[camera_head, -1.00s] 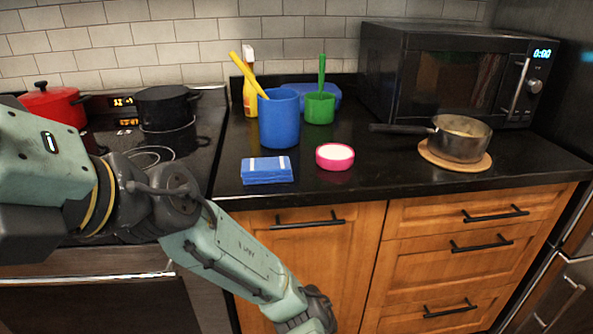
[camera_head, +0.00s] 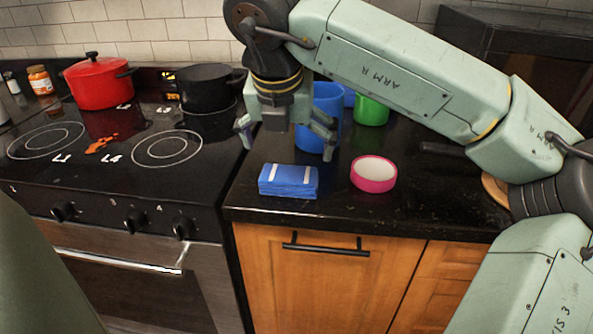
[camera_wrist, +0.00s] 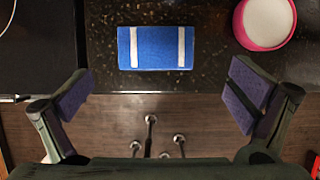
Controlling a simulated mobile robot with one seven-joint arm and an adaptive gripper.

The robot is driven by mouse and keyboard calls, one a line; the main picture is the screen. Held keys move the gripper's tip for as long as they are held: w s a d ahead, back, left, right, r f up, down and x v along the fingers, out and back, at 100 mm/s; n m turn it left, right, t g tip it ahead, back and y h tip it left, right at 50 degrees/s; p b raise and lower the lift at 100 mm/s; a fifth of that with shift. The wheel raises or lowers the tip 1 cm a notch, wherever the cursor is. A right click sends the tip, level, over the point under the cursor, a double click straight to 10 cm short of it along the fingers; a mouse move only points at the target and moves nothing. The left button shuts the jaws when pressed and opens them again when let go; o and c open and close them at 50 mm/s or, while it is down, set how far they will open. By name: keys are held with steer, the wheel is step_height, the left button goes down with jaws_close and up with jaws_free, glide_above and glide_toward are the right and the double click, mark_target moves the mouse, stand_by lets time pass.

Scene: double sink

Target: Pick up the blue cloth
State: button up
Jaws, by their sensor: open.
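The blue cloth (camera_head: 288,181) is folded into a flat rectangle with two pale stripes. It lies on the black counter near its front edge, and also shows at the top middle of the wrist view (camera_wrist: 156,48). My gripper (camera_head: 287,133) is open and empty, above the counter and behind the cloth in the head view. In the wrist view its two fingers (camera_wrist: 157,98) are spread wider than the cloth, one to each side and lower in the picture. Nothing touches the cloth.
A pink round dish (camera_head: 373,174) with a white inside stands right of the cloth. A blue container (camera_head: 322,118) and a green cup (camera_head: 371,111) stand behind, partly hidden by my arm. The stove (camera_head: 110,180) with a red pot (camera_head: 97,80) and a black pot (camera_head: 205,88) is left.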

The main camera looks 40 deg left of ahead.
mark_target(290, 175)
steer(key=x, duration=0.3)
steer(key=shift+s+a+f+p, duration=0.1)
steer(key=shift+s+f+p, duration=0.05)
steer(key=shift+f+p, duration=0.2)
steer(key=shift+p+x, duration=1.05)
steer(key=shift+x, duration=1.85)
steer(key=shift+c, duration=0.6)
steer(key=c, duration=0.8)
steer(key=shift+o, duration=0.2)
steer(key=shift+r+b, duration=0.35)
steer(key=shift+r, duration=0.15)
steer(key=shift+s+a+r+b, duration=0.1)
steer(key=shift+s+r+b, duration=0.25)
steer(key=shift+r, duration=0.25)
steer(key=shift+s+r+b, duration=0.25)
steer(key=shift+r+b, duration=0.2)
steer(key=shift+r, duration=0.15)
steer(key=s+r+b, duration=0.1)
steer(key=s+b, duration=0.3)
steer(key=s, duration=1.1)
steer(key=shift+r, duration=0.35)
